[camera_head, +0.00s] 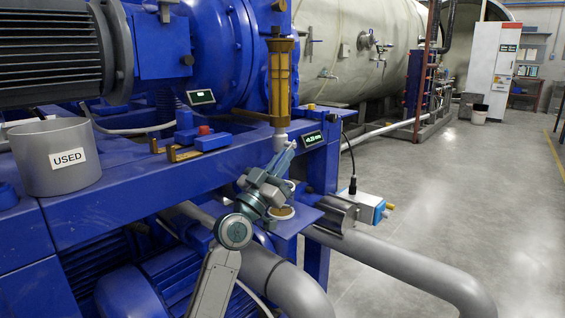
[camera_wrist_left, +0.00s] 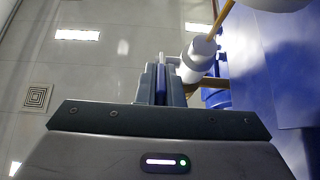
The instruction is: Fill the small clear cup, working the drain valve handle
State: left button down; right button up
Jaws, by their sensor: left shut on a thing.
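My left gripper (camera_head: 289,150) is at the white drain valve (camera_head: 279,142) below the amber sight tube (camera_head: 281,85). In the left wrist view its fingers (camera_wrist_left: 161,80) are closed on a thin blue piece, which looks like the valve handle (camera_wrist_left: 162,82), beside the white valve body (camera_wrist_left: 199,55). The handle is mostly hidden by the fingers. A small round amber-tinted thing (camera_head: 281,212), probably the small clear cup, stands on a blue shelf below the valve, partly hidden behind my left wrist. Its fill level cannot be told. My right gripper is not in view.
A grey bin marked USED (camera_head: 50,165) stands on the blue frame at left. Brass-coloured brackets and a blue block with a red top (camera_head: 205,138) lie between it and the valve. A small display (camera_head: 312,140) sits right of the valve. Open floor lies to the right.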

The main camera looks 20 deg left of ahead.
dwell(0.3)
pick_arm(q)
jog(key=c, duration=1.8)
grip_release()
jog(key=shift+c, duration=0.2)
jog(key=v, duration=1)
jog(key=shift+s+f+b, duration=0.25)
jog(key=shift+b, duration=0.2)
jog(key=shift+a, duration=0.1)
jog(key=shift+c, duration=0.3)
